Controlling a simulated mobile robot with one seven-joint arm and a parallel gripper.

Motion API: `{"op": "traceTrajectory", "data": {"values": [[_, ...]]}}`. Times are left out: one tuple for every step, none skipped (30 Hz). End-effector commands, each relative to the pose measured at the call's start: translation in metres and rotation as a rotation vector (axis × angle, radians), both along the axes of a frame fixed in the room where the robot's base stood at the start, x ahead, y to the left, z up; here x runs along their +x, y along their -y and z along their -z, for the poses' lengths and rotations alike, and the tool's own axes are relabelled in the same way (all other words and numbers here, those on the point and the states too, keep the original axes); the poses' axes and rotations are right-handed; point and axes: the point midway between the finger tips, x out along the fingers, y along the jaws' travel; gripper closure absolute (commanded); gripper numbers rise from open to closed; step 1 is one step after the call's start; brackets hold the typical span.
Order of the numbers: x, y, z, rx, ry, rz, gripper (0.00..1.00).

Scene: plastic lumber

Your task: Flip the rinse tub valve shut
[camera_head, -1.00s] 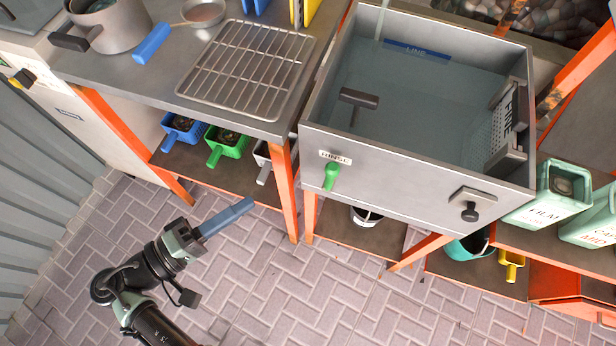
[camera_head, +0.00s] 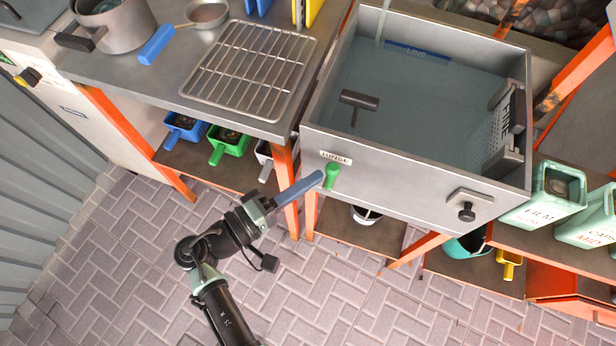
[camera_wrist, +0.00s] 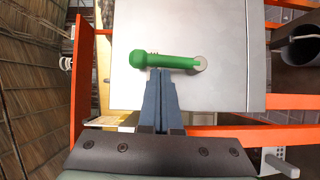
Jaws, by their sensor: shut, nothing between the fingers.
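The rinse tub (camera_head: 400,190) is a grey metal basin holding water, with a "RINSE" label (camera_head: 336,158) on its front wall. Below the label is the green valve lever (camera_head: 332,177), hanging down. In the wrist view the lever (camera_wrist: 165,61) lies across the picture, its pivot end at the right and its rounded knob at the left. My gripper (camera_head: 320,176) is shut and empty. Its blue-grey fingertips are at the left side of the lever in the head view. In the wrist view the tips (camera_wrist: 160,72) appear right against the lever's edge; contact is uncertain.
A black knob (camera_head: 467,212) is on the tub front to the right. An orange table leg (camera_head: 286,190) stands close under my fingers. A wire rack (camera_head: 250,68) lies on the left counter. Coloured scoops (camera_head: 228,141) sit on the shelf below. The floor in front is clear.

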Motion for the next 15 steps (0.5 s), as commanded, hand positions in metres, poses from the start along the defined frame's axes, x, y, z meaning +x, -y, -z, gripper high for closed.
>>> {"op": "traceTrajectory", "data": {"values": [[0.0, 0.0, 0.0, 0.0, 0.0, 0.0, 1.0], [0.0, 0.0, 0.0, 0.0, 0.0, 0.0, 1.0], [0.0, -0.0001, 0.0, 0.0, 0.0, 0.0, 1.0], [0.0, -0.0001, 0.0, 0.0, 0.0, 0.0, 1.0], [0.0, -0.0002, 0.0, 0.001, 0.001, 0.0, 1.0], [0.0, -0.0002, -0.0001, 0.001, 0.001, 0.0, 1.0], [0.0, -0.0002, -0.0003, 0.002, 0.001, 0.0, 1.0], [-0.0001, -0.0001, -0.0005, 0.004, 0.002, 0.0, 1.0], [-0.0002, 0.0002, -0.0009, 0.009, 0.003, 0.0, 1.0], [-0.0003, 0.0004, -0.0013, 0.013, 0.005, 0.0, 1.0], [-0.0003, 0.0007, -0.0018, 0.018, 0.007, 0.0, 1.0], [-0.0004, 0.0012, -0.0025, 0.029, 0.011, 0.0, 1.0], [-0.0006, 0.0016, -0.0028, 0.037, 0.013, 0.0, 1.0], [-0.0006, 0.0018, -0.0029, 0.044, 0.015, -0.001, 1.0], [-0.0007, 0.002, -0.0026, 0.05, 0.017, -0.001, 1.0]]}}
